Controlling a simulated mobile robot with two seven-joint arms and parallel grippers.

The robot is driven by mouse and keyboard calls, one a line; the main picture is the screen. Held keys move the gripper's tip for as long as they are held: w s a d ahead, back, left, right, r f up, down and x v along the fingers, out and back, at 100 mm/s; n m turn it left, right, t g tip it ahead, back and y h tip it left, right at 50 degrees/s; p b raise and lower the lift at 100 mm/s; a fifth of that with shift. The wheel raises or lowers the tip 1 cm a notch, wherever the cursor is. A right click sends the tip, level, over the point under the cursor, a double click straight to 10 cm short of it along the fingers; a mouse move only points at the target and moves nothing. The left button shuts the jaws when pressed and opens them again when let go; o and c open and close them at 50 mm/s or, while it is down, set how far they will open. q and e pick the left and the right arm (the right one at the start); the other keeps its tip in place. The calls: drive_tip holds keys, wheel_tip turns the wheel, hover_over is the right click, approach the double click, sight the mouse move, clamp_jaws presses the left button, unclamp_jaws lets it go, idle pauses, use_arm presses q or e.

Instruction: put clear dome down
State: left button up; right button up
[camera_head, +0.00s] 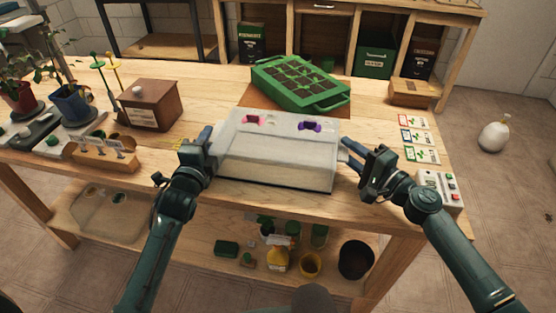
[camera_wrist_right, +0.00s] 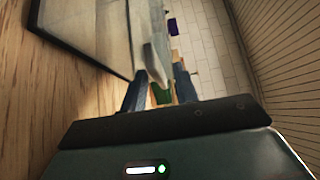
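The clear dome (camera_head: 275,165) is a pale, see-through box with a pink and a purple piece on top. It looks upright on the table near the front edge, just in front of the green seedling tray (camera_head: 300,85). My left gripper (camera_head: 212,147) is at the dome's left end; whether its fingers grip is unclear. My right gripper (camera_head: 348,154) is at the right end, with its fingers apart. In the right wrist view, a pale tab (camera_wrist_right: 156,62) lies between the spread fingers (camera_wrist_right: 160,85), with a gap visible.
A wooden box (camera_head: 150,108) and potted plants (camera_head: 70,107) stand on the left. Seedling cards (camera_head: 418,138) and a small device with buttons (camera_head: 438,188) lie on the right. The low shelf holds pots and a yellow bottle (camera_head: 277,260).

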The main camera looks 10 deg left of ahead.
use_arm(q)
drive_tip(key=s, duration=1.2)
drive_tip(key=shift+a, duration=0.15)
use_arm(e)
drive_tip(key=v, duration=1.2)
drive_tip(key=shift+s+a+r, duration=0.1)
